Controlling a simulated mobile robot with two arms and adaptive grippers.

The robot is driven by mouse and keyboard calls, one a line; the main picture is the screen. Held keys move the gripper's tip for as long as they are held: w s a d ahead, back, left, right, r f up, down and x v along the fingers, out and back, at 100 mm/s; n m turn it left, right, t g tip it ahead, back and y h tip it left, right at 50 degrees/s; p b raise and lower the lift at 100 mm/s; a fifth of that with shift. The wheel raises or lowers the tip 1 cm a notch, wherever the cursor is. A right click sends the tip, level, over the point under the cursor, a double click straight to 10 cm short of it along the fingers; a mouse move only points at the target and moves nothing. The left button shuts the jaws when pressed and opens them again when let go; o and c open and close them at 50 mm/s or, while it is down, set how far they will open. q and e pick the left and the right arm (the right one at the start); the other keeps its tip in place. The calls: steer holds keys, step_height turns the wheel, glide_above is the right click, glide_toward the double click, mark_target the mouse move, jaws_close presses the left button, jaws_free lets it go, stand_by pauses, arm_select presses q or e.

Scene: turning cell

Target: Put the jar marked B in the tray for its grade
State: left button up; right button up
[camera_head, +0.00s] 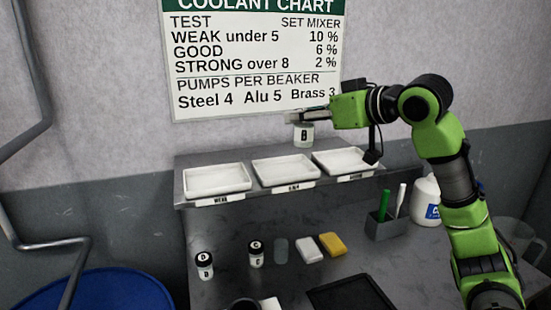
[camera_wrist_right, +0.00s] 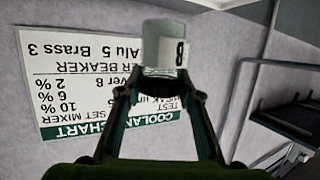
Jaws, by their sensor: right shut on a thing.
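The jar marked B (camera_head: 303,135) hangs upright from my right gripper (camera_head: 299,116), which is shut on its top. The jar is in the air, in front of the wall chart and above the shelf, over the gap between the middle and right trays as seen in the head view. In the right wrist view the jar (camera_wrist_right: 164,52) sits between the fingertips (camera_wrist_right: 160,72). The left tray (camera_head: 217,180) has a label reading WEAK. The middle tray (camera_head: 285,170) and right tray (camera_head: 345,161) have labels too small to read surely. All three trays look empty. My left gripper is not in view.
Jars marked D (camera_head: 204,266) and C (camera_head: 255,254) stand on the bench below the shelf (camera_head: 262,198), beside a grey-green piece, a white block and a yellow block (camera_head: 333,244). A pen holder (camera_head: 383,226) and white bottle (camera_head: 425,201) stand right. The coolant chart (camera_head: 250,60) hangs behind.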

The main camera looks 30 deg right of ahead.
steer(key=w+d+f+p, duration=0.1)
steer(key=w+f+p, duration=0.1)
steer(key=w+f, duration=0.1)
steer(key=w+d+f+p, duration=0.1)
steer(key=w+f+p, duration=0.1)
steer(key=w+f, duration=0.2)
steer(key=w+f+p, duration=0.3)
steer(key=w+f, duration=0.1)
steer(key=shift+w+d+f, duration=0.2)
steer(key=shift+w+d, duration=0.15)
steer(key=shift+d, duration=0.05)
steer(key=shift+f, duration=0.45)
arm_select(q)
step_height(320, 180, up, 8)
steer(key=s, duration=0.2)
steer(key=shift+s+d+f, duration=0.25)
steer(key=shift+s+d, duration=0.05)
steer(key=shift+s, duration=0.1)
arm_select(e)
steer(key=shift+s, duration=0.15)
steer(key=o, duration=1.3)
steer(key=shift+f, duration=0.1)
steer(key=shift+c, duration=0.2)
